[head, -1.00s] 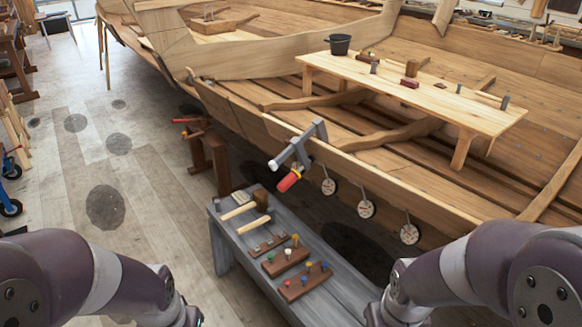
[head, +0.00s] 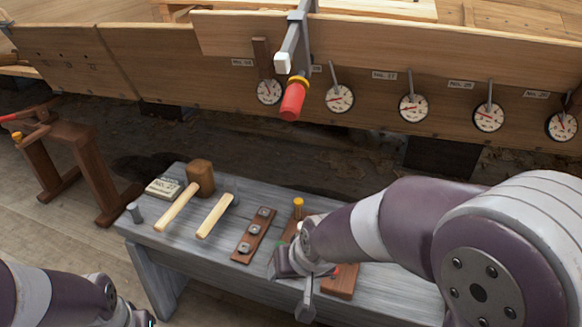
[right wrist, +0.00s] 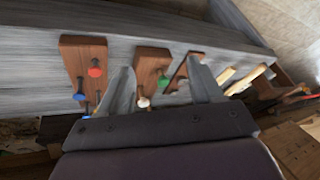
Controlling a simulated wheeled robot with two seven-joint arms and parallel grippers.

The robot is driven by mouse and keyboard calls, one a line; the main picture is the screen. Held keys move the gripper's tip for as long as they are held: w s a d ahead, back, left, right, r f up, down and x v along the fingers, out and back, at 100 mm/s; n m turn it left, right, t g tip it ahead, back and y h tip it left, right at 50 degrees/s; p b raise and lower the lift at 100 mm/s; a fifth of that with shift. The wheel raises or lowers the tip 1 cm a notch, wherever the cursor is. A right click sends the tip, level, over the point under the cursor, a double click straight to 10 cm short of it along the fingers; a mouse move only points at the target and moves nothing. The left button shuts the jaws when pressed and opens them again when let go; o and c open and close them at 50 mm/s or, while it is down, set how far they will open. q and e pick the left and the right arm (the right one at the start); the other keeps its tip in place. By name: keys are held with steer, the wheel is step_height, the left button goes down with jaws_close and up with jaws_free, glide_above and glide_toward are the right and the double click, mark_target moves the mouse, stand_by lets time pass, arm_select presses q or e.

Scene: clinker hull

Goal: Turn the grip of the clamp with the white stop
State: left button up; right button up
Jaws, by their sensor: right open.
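The clamp (head: 293,40) hangs on the hull's top plank in the head view. It has a grey bar, a white stop (head: 282,63), a yellow collar and a red grip (head: 293,100) pointing down toward me. My right gripper (right wrist: 164,88) is open and empty, its two fingers spread over the pegged boards in the right wrist view. In the head view the right gripper (head: 305,290) is over the bench, below and apart from the red grip. My left arm shows at the lower left, but its gripper is out of the picture.
A grey bench (head: 160,255) stands below the hull. It holds a mallet (head: 200,178), another wooden-handled tool (head: 214,215), a board with metal discs (head: 253,236) and pegged boards (right wrist: 84,65). Several round dials (head: 413,108) hang along the hull. A brown trestle (head: 85,160) stands left.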

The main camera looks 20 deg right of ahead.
mark_target(293, 104)
steer(key=w+a+r+m+t+y+b, duration=0.2)
steer(key=w+a+r+m+t+b, duration=0.1)
steer(key=w+a+r+m+t, duration=0.85)
steer(key=s+d+r+m+h+b, duration=0.1)
steer(key=d+r+m+h, duration=0.55)
steer(key=m, duration=0.85)
steer(key=s+d+r+m+h, duration=0.1)
steer(key=d+r+m+h, duration=0.5)
steer(key=m, duration=0.9)
steer(key=shift+y, duration=0.55)
steer(key=x, duration=0.3)
steer(key=b+x, duration=0.1)
steer(key=x, duration=0.3)
steer(key=b+x, duration=0.1)
steer(key=x, duration=0.3)
steer(key=shift+w+a+r, duration=0.1)
steer(key=shift+a+r, duration=0.15)
steer(key=shift+a, duration=0.1)
steer(key=shift+w+d, duration=0.2)
steer(key=shift+w, duration=0.35)
arm_select(q)
step_height(293, 104, down, 10)
steer(key=shift+f, duration=0.15)
steer(key=shift+s, duration=0.1)
